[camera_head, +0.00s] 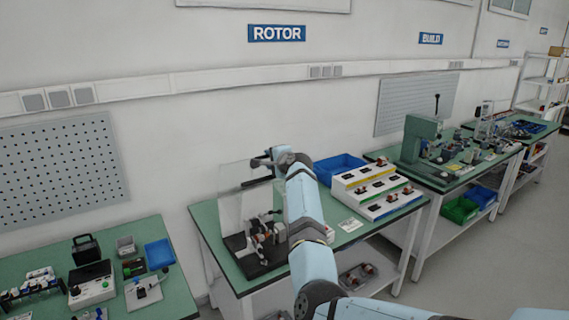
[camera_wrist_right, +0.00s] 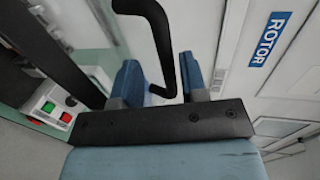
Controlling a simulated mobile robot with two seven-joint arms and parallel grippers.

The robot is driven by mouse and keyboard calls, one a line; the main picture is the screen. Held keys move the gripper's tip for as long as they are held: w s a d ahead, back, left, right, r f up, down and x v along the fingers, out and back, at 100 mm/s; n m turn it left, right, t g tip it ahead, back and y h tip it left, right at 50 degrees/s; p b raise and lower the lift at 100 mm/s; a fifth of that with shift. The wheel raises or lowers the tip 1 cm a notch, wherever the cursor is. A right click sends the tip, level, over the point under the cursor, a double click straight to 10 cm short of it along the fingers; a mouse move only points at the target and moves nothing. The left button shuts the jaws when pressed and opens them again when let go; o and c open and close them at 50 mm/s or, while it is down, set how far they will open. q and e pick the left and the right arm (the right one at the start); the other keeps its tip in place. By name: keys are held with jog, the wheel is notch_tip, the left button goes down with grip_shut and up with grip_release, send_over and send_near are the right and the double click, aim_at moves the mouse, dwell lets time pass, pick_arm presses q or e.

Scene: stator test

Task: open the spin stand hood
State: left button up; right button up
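The spin stand is on the green middle bench, with a black base (camera_head: 243,262) and a clear hood (camera_head: 232,203) standing over it. My right arm reaches in from the front and hides part of the stand. My right gripper (camera_head: 262,162) is at the upper edge of the hood. In the right wrist view, the black bar handle (camera_wrist_right: 162,45) runs between the two blue fingers of the gripper (camera_wrist_right: 158,82). The fingers are apart, with gaps visible beside the bar; firm contact does not show. My left gripper is not in view.
A blue bin (camera_head: 340,167) and a stepped white rack (camera_head: 372,190) stand right of the stand on the same bench. A red and green button box (camera_wrist_right: 52,106) shows in the right wrist view. Another green bench (camera_head: 165,298) with instruments is at left. The wall is behind.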

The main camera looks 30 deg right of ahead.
jog(key=b+v, duration=0.2)
jog(key=v, duration=1)
jog(key=shift+s+r, duration=0.15)
jog(key=shift+r, duration=0.05)
jog(key=shift+a, duration=0.1)
